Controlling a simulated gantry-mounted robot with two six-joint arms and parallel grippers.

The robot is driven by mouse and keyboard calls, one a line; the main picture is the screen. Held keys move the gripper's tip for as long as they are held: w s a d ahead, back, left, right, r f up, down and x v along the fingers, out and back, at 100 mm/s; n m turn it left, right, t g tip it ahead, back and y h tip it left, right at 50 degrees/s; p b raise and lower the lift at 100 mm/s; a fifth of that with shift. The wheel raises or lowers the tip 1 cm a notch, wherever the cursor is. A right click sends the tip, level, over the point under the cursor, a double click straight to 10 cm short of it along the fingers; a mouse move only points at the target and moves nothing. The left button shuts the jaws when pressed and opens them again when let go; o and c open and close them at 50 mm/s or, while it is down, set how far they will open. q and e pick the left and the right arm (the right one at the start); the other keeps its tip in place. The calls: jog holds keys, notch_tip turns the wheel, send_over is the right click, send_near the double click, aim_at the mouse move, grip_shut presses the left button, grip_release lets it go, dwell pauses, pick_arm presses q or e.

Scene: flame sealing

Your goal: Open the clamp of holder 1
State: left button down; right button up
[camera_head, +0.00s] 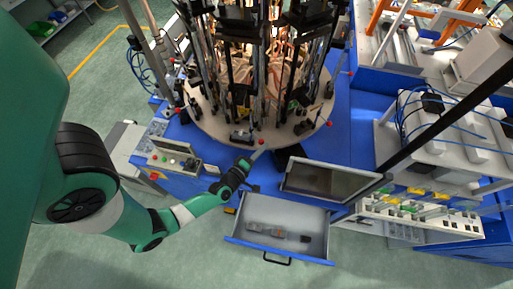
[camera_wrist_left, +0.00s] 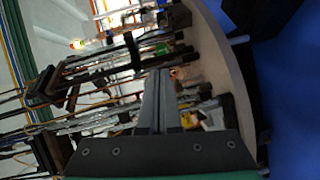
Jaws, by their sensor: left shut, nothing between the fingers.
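The round turntable (camera_head: 205,128) carries several upright black holders with clamps and red-tipped levers around its rim. I cannot tell which is holder 1. A small dark clamp block (camera_head: 240,136) sits at the front rim, with a red knob (camera_head: 262,142) to its right. My left gripper (camera_head: 258,153) is at the front edge of the turntable, close to that knob; contact cannot be told. In the left wrist view its two fingers (camera_wrist_left: 158,74) lie together, shut and empty, pointing into the holders. My right gripper is not in view.
A flat monitor (camera_head: 330,181) stands right of my left gripper. An open drawer (camera_head: 318,240) with small items is in front. A control box (camera_head: 174,158) stands to the left. Tall rods and glassware crowd the turntable. The floor at lower left is clear.

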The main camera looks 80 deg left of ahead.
pick_arm(q)
jog(key=shift+w+a, duration=0.25)
jog(key=shift+w, duration=0.6)
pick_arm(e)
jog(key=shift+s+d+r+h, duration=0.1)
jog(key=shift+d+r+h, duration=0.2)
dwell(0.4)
pick_arm(q)
jog(key=s+d+r+p, duration=0.2)
jog(key=s+d+p, duration=0.2)
jog(key=d, duration=0.8)
jog(key=shift+s, duration=0.35)
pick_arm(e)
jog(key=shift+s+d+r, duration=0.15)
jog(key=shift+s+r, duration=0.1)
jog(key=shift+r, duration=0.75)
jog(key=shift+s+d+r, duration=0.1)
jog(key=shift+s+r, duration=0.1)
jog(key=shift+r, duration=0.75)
